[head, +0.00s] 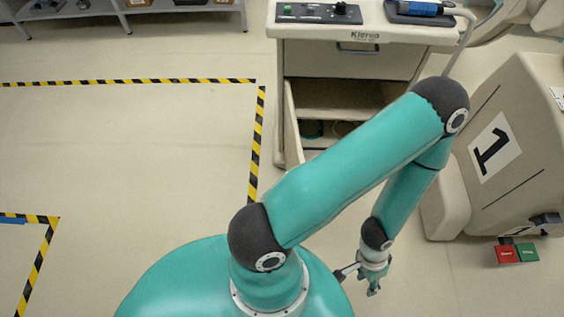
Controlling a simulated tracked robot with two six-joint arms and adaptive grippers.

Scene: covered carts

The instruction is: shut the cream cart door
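The cream cart (345,60) stands at the top centre, with a closed drawer front above an open compartment. Its cream door (293,125) stands open at the left side of the compartment, seen nearly edge-on and pointing toward me. The door's lower part runs behind my teal arm. My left gripper (358,283) is low in the view, in front of the cart and to the right of the door, well apart from it. Its fingers are spread and nothing shows between them. My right gripper is not in view.
A shelf and a dark green item (312,129) show inside the compartment. A cream machine marked 1 (495,145) stands on the right, with red and green blocks (517,253) by its base. The floor left of the cart is clear, with striped tape (257,145).

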